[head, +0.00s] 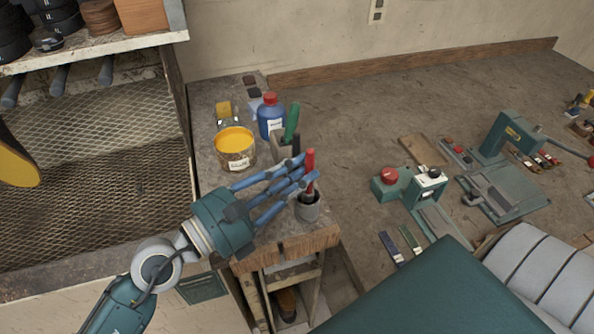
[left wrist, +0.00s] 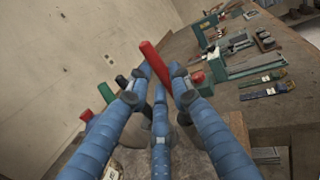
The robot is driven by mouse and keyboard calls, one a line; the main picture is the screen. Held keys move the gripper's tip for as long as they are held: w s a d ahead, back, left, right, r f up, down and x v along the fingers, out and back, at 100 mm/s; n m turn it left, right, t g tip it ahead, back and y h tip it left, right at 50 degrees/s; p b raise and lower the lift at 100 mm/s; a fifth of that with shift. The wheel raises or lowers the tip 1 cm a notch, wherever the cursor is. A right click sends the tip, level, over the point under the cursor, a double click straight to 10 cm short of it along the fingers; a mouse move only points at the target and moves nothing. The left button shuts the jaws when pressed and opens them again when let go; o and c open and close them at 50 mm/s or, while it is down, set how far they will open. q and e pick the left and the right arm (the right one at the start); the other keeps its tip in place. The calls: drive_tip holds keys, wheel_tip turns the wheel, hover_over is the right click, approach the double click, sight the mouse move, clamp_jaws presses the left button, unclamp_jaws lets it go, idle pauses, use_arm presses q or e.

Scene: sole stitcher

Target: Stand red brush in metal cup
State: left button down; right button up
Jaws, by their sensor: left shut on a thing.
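The red brush (head: 310,160) stands upright with its lower end inside the metal cup (head: 308,211), near the front right corner of the small bench. My left gripper (head: 304,176) is shut on the red handle, just above the cup's rim. The handle also shows in the left wrist view (left wrist: 154,62), rising between the blue fingertips (left wrist: 155,88). In that view the cup is mostly hidden behind the fingers. Whether the brush touches the cup's bottom cannot be seen. My right gripper is not in view.
A yellow paint tin (head: 235,160), a blue bottle with a red cap (head: 270,120) and a green-handled tool (head: 291,122) stand behind the gripper. The bench's wooden front edge (head: 290,250) is close to the cup. A green machine (head: 505,135) stands further right.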

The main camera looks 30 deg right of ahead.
use_arm(q)
drive_tip(key=shift+f, duration=0.2)
drive_tip(key=c, duration=1.5)
unclamp_jaws()
drive_tip(key=a, duration=0.4)
drive_tip(key=s+a, duration=0.1)
drive_tip(key=a, duration=0.7)
drive_tip(key=shift+s+f, duration=0.2)
drive_tip(key=shift+s, duration=0.1)
